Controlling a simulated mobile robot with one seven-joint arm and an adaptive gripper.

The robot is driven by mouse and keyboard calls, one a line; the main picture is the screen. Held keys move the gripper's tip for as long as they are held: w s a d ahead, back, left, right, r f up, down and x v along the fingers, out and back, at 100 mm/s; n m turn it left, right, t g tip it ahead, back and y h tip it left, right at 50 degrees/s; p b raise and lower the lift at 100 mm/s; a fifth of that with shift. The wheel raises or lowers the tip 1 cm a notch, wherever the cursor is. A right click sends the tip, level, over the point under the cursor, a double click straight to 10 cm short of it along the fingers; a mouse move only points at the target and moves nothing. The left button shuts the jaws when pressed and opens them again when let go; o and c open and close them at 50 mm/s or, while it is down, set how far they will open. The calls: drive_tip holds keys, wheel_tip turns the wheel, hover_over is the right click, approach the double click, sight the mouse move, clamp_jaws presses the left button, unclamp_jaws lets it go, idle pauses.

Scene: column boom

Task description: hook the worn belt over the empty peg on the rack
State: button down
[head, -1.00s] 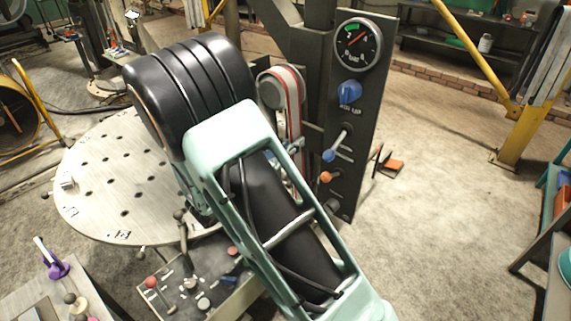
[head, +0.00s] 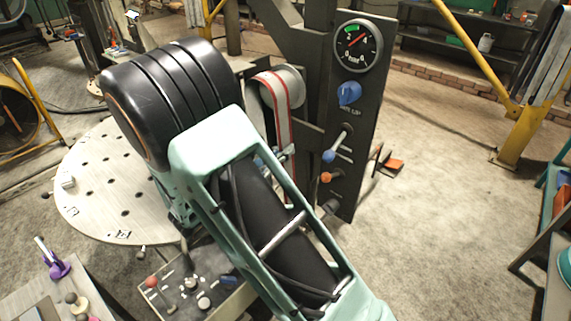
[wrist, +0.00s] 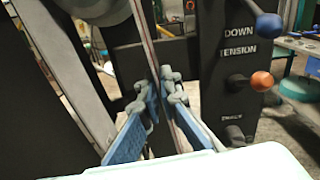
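The worn belt (head: 283,110) is grey with red edge stripes. In the head view its top lies around a grey pulley (head: 295,82) on the dark column, set toward the pulley's left side. In the wrist view the belt (wrist: 148,32) shows nearly edge-on and runs down between the blue finger pads. My gripper (wrist: 163,95) is shut on this strand, below the pulley. My gripper (head: 283,156) is partly hidden behind my arm in the head view. The belt's lower end is hidden. I cannot make out the rack or its empty peg.
A dark panel beside the belt carries a gauge (head: 358,46), a blue knob (head: 348,93), a blue-tipped lever (head: 329,156) and an orange knob (head: 326,177). A round perforated table (head: 100,190) stands left. Floor to the right is mostly clear.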

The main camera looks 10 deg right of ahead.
sight(287, 168)
drive_tip(key=shift+v, duration=2.05)
drive_tip(key=shift+d, duration=0.1)
drive_tip(key=f+n+t+y, duration=0.1)
drive_tip(key=d+f+n+t+y+p, duration=0.1)
drive_tip(key=f+n+t+y, duration=0.1)
drive_tip(key=d+f+n+t+y+p, duration=0.1)
drive_tip(key=f, duration=0.1)
drive_tip(key=shift+s+d+y, duration=0.2)
drive_tip(key=shift+y, duration=0.2)
drive_tip(key=shift+s+d+f+n+t+y+p, duration=0.1)
drive_tip(key=shift+s+f+n+t+y+p, duration=0.15)
drive_tip(key=shift+f, duration=0.2)
drive_tip(key=shift+s+d+f+n+t+y+p, duration=0.15)
drive_tip(key=shift+f+n+t+y, duration=0.1)
drive_tip(key=shift+f+t, duration=0.15)
drive_tip(key=shift+a, duration=0.1)
